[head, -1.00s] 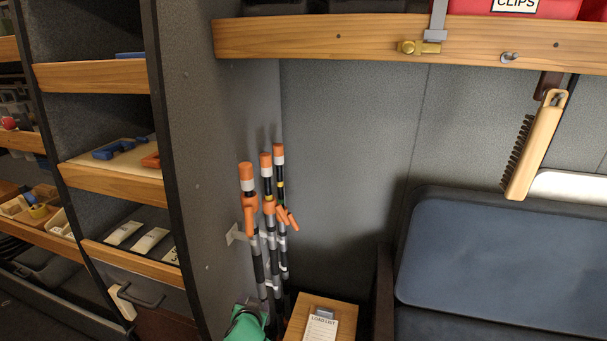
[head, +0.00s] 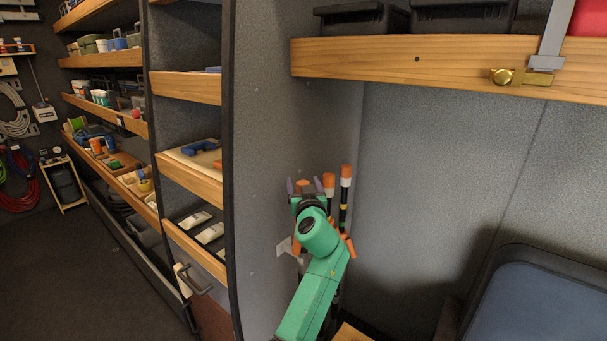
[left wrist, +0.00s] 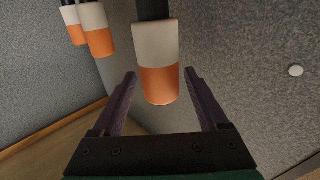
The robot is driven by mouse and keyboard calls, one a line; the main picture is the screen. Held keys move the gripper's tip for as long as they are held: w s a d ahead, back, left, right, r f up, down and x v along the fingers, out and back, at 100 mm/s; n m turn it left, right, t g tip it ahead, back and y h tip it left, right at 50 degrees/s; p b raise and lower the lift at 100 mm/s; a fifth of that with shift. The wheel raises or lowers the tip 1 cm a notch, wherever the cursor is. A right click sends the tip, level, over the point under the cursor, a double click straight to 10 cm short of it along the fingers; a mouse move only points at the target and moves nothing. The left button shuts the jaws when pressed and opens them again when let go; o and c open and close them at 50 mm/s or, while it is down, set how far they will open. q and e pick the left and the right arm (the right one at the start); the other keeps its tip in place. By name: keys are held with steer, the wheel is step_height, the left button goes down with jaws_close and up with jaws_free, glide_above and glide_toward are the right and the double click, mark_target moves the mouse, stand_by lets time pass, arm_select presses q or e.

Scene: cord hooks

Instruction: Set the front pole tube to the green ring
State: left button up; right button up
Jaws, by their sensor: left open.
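Three poles with orange and white ends stand in the corner. The front pole's orange tip (head: 302,184) shows just behind my left gripper (head: 303,190), whose arm hides most of that pole. In the left wrist view, the front pole (left wrist: 158,85), with black tube, white band and orange end, lies between the spread fingers of my left gripper (left wrist: 160,100). Gaps show on both sides. The two other poles (head: 329,184) (head: 346,175) stand just right of it. The green ring cannot be made out. My right gripper is out of view.
A grey partition (head: 270,130) with shelves stands to the left of the poles, and a wall bracket (head: 284,247) sits beside them. A wooden shelf (head: 390,65) runs above on the right. A dark blue seat back (head: 545,300) is at lower right. The wall right of the poles is clear.

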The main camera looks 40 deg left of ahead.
arm_select(q)
steer(key=shift+x, duration=1.15)
steer(key=shift+s, duration=0.1)
jaws_close()
stand_by(0.4)
